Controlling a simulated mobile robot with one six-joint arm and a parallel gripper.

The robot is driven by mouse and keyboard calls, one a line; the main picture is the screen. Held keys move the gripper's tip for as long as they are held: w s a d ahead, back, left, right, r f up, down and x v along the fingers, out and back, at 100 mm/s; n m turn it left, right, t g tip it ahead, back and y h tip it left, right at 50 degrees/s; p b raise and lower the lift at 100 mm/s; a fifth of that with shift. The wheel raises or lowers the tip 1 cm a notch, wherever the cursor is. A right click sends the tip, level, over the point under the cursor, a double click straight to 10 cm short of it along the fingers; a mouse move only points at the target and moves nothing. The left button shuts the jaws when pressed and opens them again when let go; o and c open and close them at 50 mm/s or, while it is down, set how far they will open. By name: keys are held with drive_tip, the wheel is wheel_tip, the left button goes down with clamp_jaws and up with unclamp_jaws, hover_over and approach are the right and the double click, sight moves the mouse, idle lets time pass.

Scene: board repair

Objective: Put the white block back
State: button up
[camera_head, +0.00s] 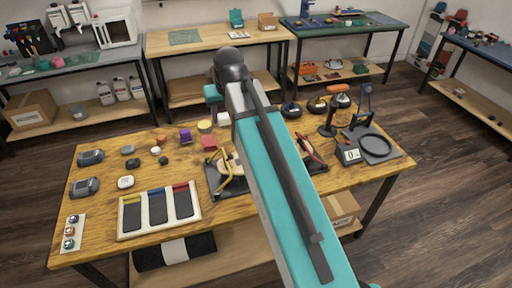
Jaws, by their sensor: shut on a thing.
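My teal arm crosses the middle of the table from the front, up to a dark joint. My gripper is hidden behind it, so its jaws and anything between them do not show. I cannot clearly pick out the white block. A small white rounded piece (126,182) lies on the left of the wooden table (100,222). Another pale piece (235,163) shows partly beside my arm, above a dark mat with yellow-handled pliers (229,180); I cannot tell what it is.
A pale tray (128,234) has three dark slots with yellow, blue and red ends. Grey devices (84,187) stand on the left. A purple block (186,136) and a yellow round piece (205,126) lie behind. A scale (350,154) and black ring (376,145) are right.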

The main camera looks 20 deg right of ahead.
drive_tip(key=s+f, duration=0.5)
drive_tip(key=f, duration=0.1)
drive_tip(key=shift+a, duration=0.15)
drive_tip(key=shift+a, duration=0.1)
idle(0.3)
